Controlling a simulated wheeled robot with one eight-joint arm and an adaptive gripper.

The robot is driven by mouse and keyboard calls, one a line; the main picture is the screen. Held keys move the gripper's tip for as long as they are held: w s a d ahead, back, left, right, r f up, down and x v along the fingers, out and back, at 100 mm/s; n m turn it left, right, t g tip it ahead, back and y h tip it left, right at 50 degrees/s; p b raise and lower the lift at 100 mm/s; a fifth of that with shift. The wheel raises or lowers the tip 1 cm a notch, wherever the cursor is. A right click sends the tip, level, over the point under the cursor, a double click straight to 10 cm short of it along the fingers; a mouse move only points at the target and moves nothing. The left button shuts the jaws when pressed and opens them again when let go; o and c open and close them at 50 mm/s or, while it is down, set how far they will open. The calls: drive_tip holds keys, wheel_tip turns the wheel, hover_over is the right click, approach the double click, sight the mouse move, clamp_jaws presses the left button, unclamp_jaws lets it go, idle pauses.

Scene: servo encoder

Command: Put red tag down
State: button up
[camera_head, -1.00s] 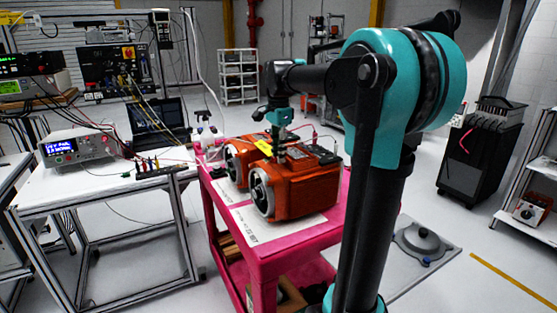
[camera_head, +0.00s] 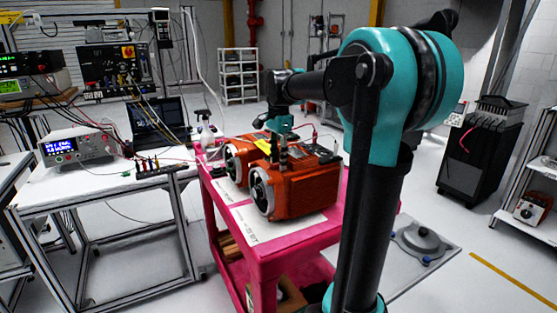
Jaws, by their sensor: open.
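I cannot make out a red tag; it may be hidden or too small to tell. My gripper (camera_head: 280,155) points down at the top of the orange servo motors, near a yellow label (camera_head: 263,146). Its fingers are small and dark here, and the jaws are open. The nearer orange motor (camera_head: 300,190) lies on the pink cart (camera_head: 290,252), with its round grey flange facing front left. A second orange motor (camera_head: 236,160) lies behind it to the left. I cannot tell whether the fingertips touch the motor.
A white workbench (camera_head: 95,188) with a bench instrument (camera_head: 77,146) and a laptop (camera_head: 157,122) stands left of the cart. A black cabinet (camera_head: 480,155) stands at the right. White paper (camera_head: 262,225) lies on the cart's front.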

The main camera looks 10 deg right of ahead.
sight(278, 163)
wheel_tip(278, 163, up, 12)
drive_tip(key=shift+r, duration=0.15)
idle(0.3)
